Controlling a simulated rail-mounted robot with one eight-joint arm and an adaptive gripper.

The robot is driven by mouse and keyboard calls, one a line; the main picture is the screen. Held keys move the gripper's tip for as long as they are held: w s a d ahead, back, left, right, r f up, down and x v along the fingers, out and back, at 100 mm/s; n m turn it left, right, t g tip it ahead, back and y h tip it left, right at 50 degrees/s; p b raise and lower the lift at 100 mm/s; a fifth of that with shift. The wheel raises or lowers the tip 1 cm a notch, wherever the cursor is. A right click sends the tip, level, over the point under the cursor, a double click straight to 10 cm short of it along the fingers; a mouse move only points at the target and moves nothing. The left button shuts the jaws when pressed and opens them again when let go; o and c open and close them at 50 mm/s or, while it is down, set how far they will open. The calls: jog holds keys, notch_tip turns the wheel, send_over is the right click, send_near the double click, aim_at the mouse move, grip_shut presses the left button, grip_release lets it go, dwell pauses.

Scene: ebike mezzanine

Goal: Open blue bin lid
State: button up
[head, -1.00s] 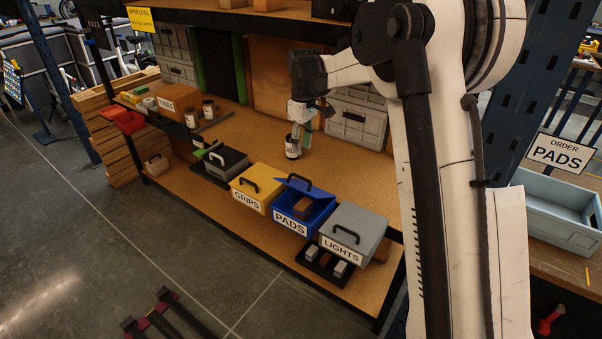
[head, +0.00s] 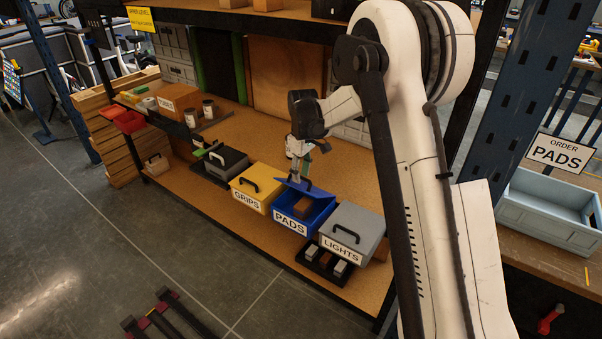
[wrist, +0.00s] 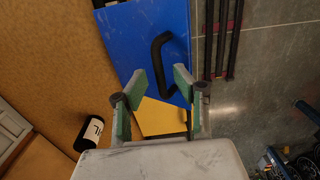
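The blue bin (head: 313,220), labelled PADS, stands on the shelf with its blue lid (head: 290,187) tilted partly up at the back. A brown block (head: 302,207) shows inside. The lid has a black handle, clear in the wrist view (wrist: 158,52). My gripper (head: 297,178) is just above and behind the lid. In the wrist view its green-padded fingers (wrist: 159,77) are apart and empty, with the handle just beyond and between the tips. I cannot tell whether a finger touches the lid.
The yellow GRIPS bin (head: 252,189) is left of the blue bin, the grey LIGHTS bin (head: 365,226) right. An empty pale blue tray (head: 550,215) marked PADS is at the far right.

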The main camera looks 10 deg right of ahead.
grip_shut()
jog(key=shift+w+d+r, duration=0.1)
jog(key=shift+d, duration=0.05)
